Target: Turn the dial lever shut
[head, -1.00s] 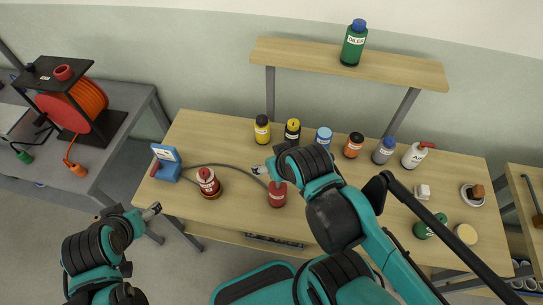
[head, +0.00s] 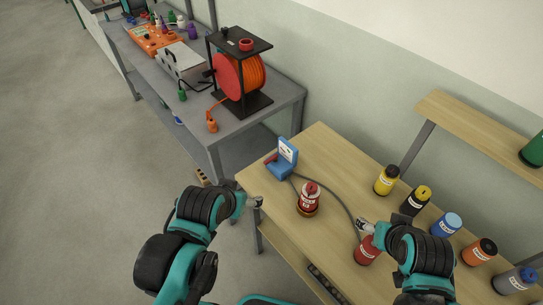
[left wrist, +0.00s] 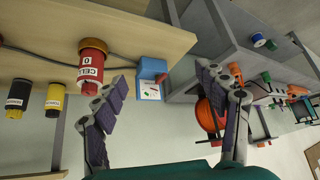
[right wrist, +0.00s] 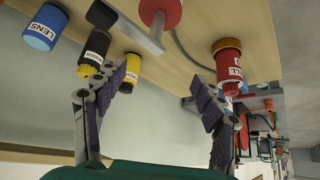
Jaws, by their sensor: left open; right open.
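The dial box (head: 283,158) is blue with a white face and stands at the left end of the wooden table. Its red lever (head: 270,158) sticks out on its left side. In the left wrist view the box (left wrist: 149,82) and its red lever (left wrist: 162,77) show between the fingers, beyond them. My left gripper (head: 255,202) is open and empty, off the table's left front edge and apart from the box. The exact lever angle is too small to tell.
A red labelled cell (head: 309,198) stands right of the dial box, with a grey cable (head: 335,191) nearby. Several bottles line the table's back, including a yellow one (head: 386,180). A grey bench (head: 285,98) with an orange cable reel (head: 238,77) stands behind, past a gap.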

